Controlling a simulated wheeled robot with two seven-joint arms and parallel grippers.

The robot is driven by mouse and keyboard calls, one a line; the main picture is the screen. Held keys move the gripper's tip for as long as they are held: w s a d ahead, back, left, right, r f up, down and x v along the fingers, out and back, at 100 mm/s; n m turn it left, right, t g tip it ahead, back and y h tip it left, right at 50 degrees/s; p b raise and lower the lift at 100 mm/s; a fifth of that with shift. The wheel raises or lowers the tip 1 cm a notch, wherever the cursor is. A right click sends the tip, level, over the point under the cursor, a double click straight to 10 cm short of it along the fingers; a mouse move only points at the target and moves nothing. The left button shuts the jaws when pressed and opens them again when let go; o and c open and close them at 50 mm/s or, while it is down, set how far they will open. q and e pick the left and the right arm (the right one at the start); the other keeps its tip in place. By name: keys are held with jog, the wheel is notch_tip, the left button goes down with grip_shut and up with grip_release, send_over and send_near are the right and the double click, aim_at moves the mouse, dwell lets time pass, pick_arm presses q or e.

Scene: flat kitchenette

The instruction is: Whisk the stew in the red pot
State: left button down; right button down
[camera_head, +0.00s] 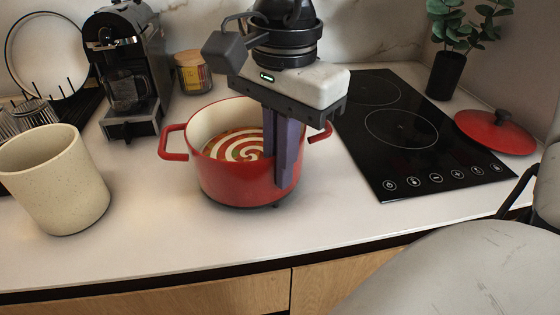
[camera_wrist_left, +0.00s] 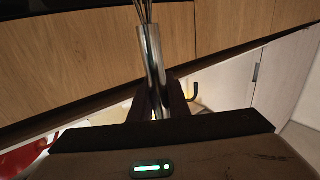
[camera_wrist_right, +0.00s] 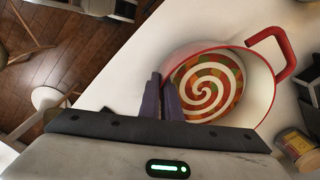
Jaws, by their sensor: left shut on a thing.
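The red pot (camera_head: 228,181) stands upright on the counter, left of the hob, with the stew (camera_head: 236,147) in it showing a red, green and cream spiral. The stew also shows in the right wrist view (camera_wrist_right: 206,87). My right gripper (camera_head: 283,170) points down at the pot's right front wall, one finger inside and one outside. It looks closed on the rim; the contact is hidden. In the left wrist view, my left gripper (camera_wrist_left: 159,104) is shut on the steel handle of a whisk (camera_wrist_left: 151,62); its wires run out of the top edge.
A beige cup (camera_head: 62,185) stands at the left front. A coffee machine (camera_head: 126,65) and a jar (camera_head: 192,73) stand behind. The black hob (camera_head: 425,150) is clear, with a red lid (camera_head: 497,131) at its right. The counter in front of the pot is free.

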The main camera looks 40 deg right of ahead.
dwell(0.7)
jog(key=c, duration=1.9)
grip_release()
jog(key=r+p, duration=0.2)
jog(key=r, duration=1)
jog(key=shift+s, duration=0.2)
